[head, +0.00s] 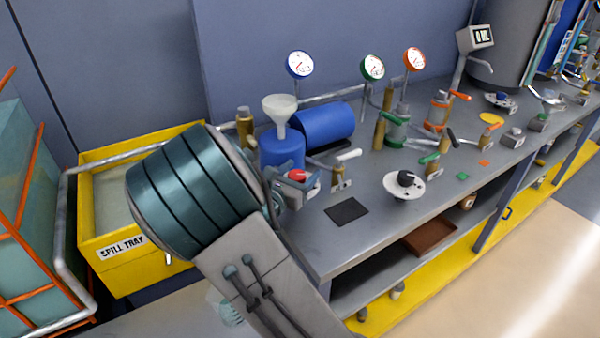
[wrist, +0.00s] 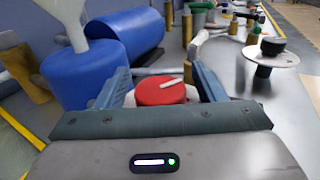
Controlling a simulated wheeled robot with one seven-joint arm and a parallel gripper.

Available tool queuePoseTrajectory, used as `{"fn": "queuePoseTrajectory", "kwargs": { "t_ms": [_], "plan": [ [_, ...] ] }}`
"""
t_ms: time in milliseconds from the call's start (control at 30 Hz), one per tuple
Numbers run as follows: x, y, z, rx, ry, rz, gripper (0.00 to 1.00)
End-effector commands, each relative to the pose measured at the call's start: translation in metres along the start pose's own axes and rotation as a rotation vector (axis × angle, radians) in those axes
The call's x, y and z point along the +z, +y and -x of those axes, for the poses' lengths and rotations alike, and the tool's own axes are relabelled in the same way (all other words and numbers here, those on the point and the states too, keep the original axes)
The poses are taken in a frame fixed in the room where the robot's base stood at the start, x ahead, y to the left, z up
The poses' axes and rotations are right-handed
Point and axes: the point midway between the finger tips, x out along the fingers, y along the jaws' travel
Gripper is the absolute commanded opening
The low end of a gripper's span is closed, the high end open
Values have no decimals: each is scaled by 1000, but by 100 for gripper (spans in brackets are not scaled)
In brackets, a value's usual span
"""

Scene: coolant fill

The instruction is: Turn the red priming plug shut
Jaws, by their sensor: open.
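In the head view the red plug (head: 297,175) shows at the bench's near left end, beside my wrist. My gripper (wrist: 163,85) is open, with one finger on each side of the plug. I cannot tell whether either finger touches it. The plug's lower part is hidden by the gripper body.
A blue pot (head: 282,150) with a white funnel (head: 280,108) stands close behind the plug, beside a blue cylinder (head: 324,124). A white-handled valve (head: 342,172) is just right. A black-knobbed disc (head: 405,186) stands further right. The yellow spill tray (head: 125,272) is at left.

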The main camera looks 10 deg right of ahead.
Motion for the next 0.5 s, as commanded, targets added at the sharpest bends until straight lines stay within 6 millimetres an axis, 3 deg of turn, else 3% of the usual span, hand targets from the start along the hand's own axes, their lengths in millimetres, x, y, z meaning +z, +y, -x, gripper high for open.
{"fn": "queuePoseTrajectory", "kwargs": {
  "t_ms": [300, 467, 500],
  "plan": [
    [0, 0, -3, 0, 0, 0, 63],
    [0, 0, -2, 0, 0, 0, 18],
    [0, 0, -2, 0, 0, 0, 18]
  ]
}}
